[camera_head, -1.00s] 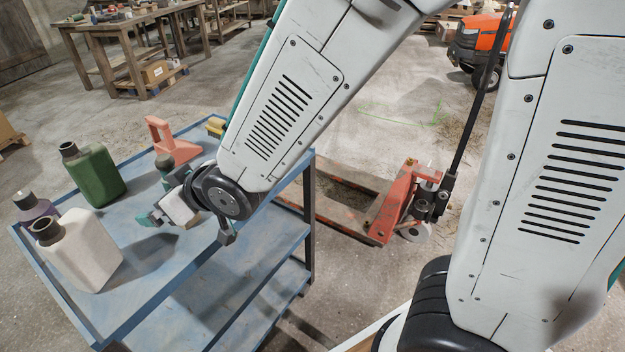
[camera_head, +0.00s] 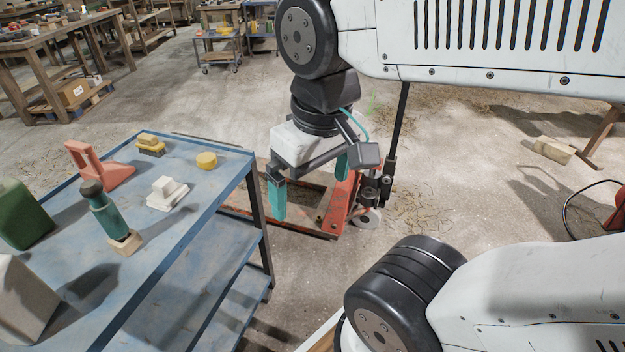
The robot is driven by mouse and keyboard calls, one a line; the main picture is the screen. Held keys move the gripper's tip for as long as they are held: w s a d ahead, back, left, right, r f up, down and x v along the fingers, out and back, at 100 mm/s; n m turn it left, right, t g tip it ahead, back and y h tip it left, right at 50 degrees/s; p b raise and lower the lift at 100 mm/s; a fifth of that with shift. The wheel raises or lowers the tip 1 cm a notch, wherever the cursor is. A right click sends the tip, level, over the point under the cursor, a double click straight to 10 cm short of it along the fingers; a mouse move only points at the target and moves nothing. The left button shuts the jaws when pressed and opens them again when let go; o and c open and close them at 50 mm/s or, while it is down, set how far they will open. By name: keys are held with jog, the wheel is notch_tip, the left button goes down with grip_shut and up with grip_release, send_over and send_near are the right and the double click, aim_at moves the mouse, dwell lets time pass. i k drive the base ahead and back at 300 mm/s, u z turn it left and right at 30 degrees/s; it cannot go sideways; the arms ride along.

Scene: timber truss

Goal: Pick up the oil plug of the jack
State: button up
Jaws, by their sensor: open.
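The jack is a red pallet jack (camera_head: 341,208) low on the concrete floor, right of the blue cart. Its dark handle (camera_head: 399,125) rises at its right. My gripper (camera_head: 309,186) hangs over the jack with its two teal fingers pointing down and spread apart. Nothing shows between them. The fingers and the gripper body cover part of the jack's red frame. I cannot pick out the oil plug for certain; it is too small or hidden behind the gripper.
The blue cart (camera_head: 218,203) stands at left, close to the jack. It carries a red bracket (camera_head: 100,168), a yellow brush (camera_head: 150,146), a yellow round piece (camera_head: 207,160), a white block (camera_head: 167,193), a teal tool (camera_head: 108,215) and jugs. Open floor lies right of the jack.

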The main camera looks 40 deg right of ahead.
aim_at(206, 161)
jog(key=z, duration=0.15)
jog(key=k, duration=0.35)
jog(key=u, duration=0.35)
jog(key=i, duration=0.8)
jog(key=z, duration=0.3)
